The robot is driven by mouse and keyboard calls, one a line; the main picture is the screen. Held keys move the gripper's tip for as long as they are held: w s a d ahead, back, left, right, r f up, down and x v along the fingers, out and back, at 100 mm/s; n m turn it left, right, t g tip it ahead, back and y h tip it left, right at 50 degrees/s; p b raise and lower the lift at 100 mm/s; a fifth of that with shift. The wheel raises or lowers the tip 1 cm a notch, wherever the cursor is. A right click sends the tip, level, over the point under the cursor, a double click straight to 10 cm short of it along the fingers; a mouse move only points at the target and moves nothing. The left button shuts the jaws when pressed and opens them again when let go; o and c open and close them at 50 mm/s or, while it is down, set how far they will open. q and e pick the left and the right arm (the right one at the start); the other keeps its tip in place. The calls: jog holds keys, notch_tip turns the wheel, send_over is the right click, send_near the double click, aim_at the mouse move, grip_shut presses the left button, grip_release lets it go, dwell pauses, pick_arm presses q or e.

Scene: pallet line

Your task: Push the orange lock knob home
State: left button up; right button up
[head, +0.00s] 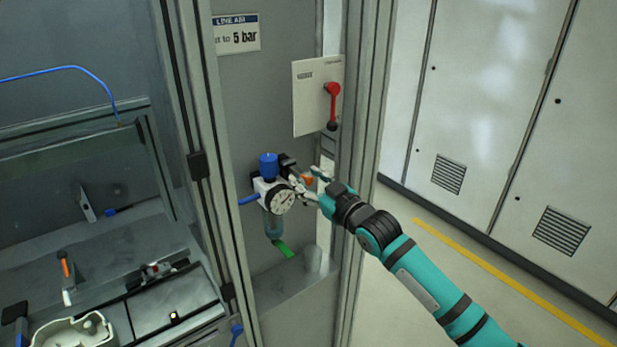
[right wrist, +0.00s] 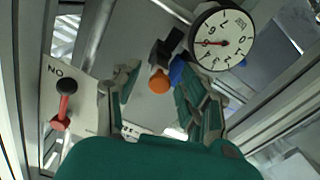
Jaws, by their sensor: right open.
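The orange lock knob (head: 307,178) is at the right side of the air regulator (head: 264,187), partly hidden by my right gripper. In the right wrist view the orange knob (right wrist: 159,82) shows its round end between the fingers. My right gripper (head: 311,184) is open at the knob, with one finger to each side. Whether the fingers touch it I cannot tell. The regulator has a blue top knob (head: 268,166) and a white round gauge (head: 281,200), which is large in the right wrist view (right wrist: 222,40). My left gripper is not in view.
A white panel with a red handle (head: 332,100) is above the gripper. A "5 bar" sign (head: 237,35) is higher up. A green tag (head: 284,249) hangs below the regulator. A frame post (head: 366,150) stands close to the right. Grey cabinets (head: 480,100) are further right.

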jog(key=shift+w, duration=0.1)
grip_shut()
dwell(0.5)
